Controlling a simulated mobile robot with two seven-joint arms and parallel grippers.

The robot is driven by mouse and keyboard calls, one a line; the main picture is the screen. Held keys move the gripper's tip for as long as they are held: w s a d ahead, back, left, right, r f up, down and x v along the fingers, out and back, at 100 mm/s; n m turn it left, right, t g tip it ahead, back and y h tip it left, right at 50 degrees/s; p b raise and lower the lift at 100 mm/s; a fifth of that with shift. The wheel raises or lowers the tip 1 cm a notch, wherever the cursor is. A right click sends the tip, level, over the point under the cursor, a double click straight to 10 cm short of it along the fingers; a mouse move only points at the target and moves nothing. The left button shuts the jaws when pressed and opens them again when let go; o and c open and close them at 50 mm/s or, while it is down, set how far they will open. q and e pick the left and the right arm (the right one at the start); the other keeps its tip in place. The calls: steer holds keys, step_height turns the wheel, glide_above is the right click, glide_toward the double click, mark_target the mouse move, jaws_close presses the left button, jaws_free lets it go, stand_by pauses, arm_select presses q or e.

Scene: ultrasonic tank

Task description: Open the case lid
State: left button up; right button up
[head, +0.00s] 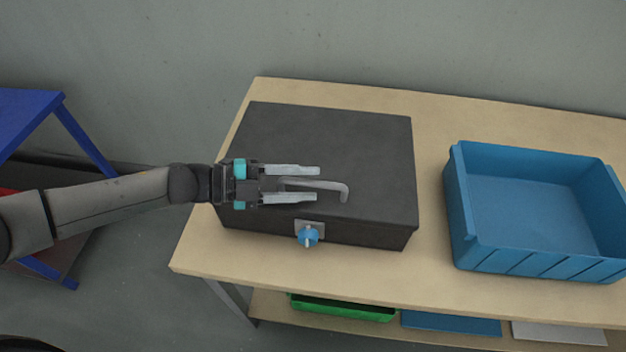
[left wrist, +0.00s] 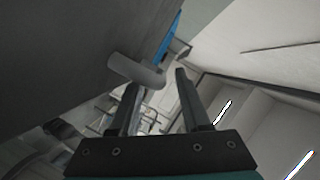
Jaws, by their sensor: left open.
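The dark grey case (head: 330,130) stands on the wooden table with its lid down. A grey bar handle (head: 344,192) is on the lid, and a blue knob (head: 307,236) is on the front face. My left gripper (head: 318,184) is open and reaches in from the left over the lid. From above, its two fingers lie on either side of part of the handle. In the left wrist view, the handle (left wrist: 135,70) shows just beyond the open fingers (left wrist: 157,80), beside the dark case (left wrist: 60,50). It is not held. My right gripper is not in view.
An empty blue bin (head: 530,200) stands on the table (head: 430,285) to the right of the case, with a gap between. A green tray (head: 343,308) is on the shelf below. A blue stand (head: 30,112) is at the far left.

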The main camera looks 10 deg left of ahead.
arm_select(q)
steer(key=shift+x, duration=1.1)
jaws_close()
stand_by(0.7)
